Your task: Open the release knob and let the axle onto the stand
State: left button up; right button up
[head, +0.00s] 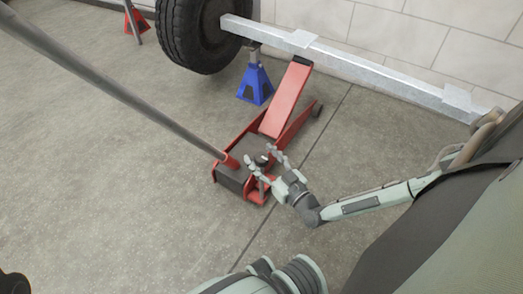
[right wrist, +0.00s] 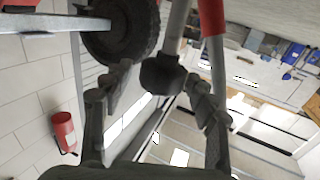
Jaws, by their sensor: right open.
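A red floor jack (head: 287,100) stands on the floor with its lift arm raised toward the grey metal axle beam (head: 385,75). I cannot tell whether its dark saddle touches the beam. A blue stand (head: 255,84) is under the beam beside the tyre; any gap at its top is too small to judge. The black release knob (right wrist: 162,74) is at the jack's handle end. My right gripper (head: 262,156) is open there, with one finger on each side of the knob in the right wrist view; contact is unclear.
The jack's long grey handle (head: 110,85) slopes up to the upper left. A black tyre (head: 190,38) is on the axle's left part. A red stand (head: 135,20) stands farther left. A red fire extinguisher (right wrist: 64,131) shows in the right wrist view. The floor left of the jack is clear.

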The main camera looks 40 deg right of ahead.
jog(key=c, duration=1.2)
